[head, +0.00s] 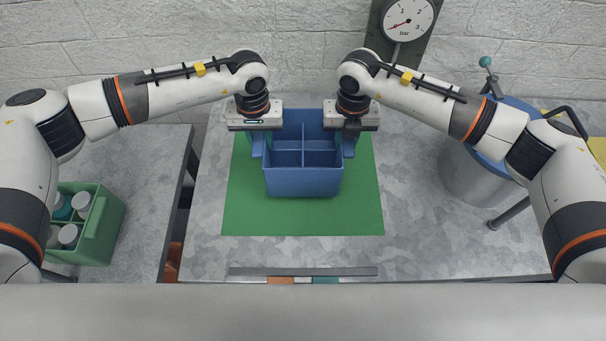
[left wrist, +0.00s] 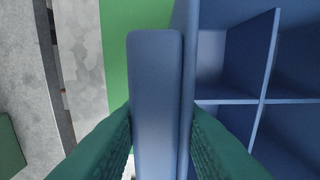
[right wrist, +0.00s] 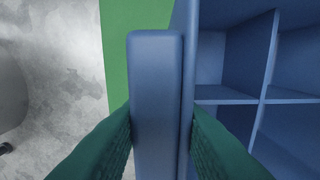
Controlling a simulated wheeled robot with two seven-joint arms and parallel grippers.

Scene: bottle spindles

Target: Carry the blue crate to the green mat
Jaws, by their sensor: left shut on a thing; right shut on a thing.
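The blue crate (head: 303,183), open-topped and divided into compartments that look empty, is over the green mat (head: 300,218). Mat shows in front of it and at both sides. I cannot tell whether its base touches the mat. My left gripper (head: 257,146) is shut on the handle at the crate's left side, and its green fingers pinch that handle (left wrist: 155,95) in the left wrist view. My right gripper (head: 349,146) is shut on the opposite handle, which shows in the right wrist view (right wrist: 155,95). The crate looks level.
A green crate (head: 98,235) holding several bottles stands on a lower surface at the left, across a gap. A metal pot with a blue lid (head: 500,140) stands at the right. A pressure gauge (head: 407,18) is at the back wall. The grey tabletop (head: 430,235) is clear beside the mat.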

